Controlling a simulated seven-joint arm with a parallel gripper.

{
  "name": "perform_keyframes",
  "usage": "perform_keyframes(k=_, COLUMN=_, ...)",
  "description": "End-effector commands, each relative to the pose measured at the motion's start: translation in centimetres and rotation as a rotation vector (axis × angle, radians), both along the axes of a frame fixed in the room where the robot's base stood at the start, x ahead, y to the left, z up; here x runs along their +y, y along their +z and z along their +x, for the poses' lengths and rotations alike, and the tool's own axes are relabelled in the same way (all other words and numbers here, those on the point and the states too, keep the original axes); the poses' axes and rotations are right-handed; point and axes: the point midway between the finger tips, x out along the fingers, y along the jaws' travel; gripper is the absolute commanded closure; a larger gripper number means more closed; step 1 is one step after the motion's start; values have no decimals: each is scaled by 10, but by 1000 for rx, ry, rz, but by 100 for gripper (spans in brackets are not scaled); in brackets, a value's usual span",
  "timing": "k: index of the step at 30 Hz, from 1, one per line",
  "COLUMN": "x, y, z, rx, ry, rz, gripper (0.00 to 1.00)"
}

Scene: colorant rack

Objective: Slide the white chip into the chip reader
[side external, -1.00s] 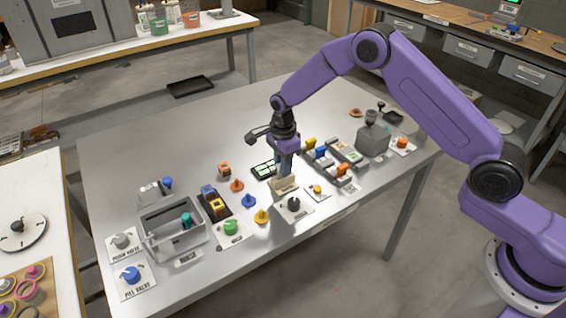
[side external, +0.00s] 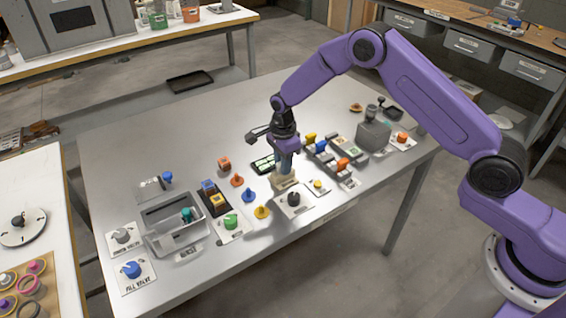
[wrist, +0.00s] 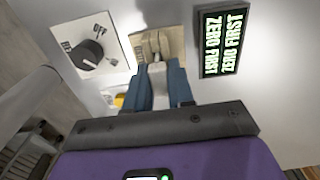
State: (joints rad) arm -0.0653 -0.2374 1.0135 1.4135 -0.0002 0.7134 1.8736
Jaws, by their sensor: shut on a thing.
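My gripper (side external: 284,168) points down at the beige chip reader (side external: 285,182), near the front middle of the table. In the wrist view, my gripper's blue fingers (wrist: 165,72) are shut on the white chip (wrist: 160,88), a pale piece between them. The fingertips are right at the chip reader (wrist: 171,42). The chip's far end is hidden, so I cannot tell how deep it sits in the reader.
A black knob panel (side external: 294,200) stands beside the reader, and a display (wrist: 222,42) reading "ZERO FIRST" lies on its other side. Colored pegs (side external: 262,212) and a grey bin (side external: 160,240) stand to the left. Racks (side external: 326,154) stand to the right.

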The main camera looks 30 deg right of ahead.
Motion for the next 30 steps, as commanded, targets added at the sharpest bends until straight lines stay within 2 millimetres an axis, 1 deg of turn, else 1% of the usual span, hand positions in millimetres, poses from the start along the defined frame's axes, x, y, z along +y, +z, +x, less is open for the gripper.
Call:
perform_keyframes(k=5, x=0, y=2, z=0, rx=0, ry=0, rz=0, gripper=100)
perform_keyframes(k=24, x=0, y=25, z=0, rx=0, ry=0, rz=0, gripper=100)
perform_keyframes(k=30, x=0, y=28, z=0, rx=1, ry=0, rz=0, gripper=100)
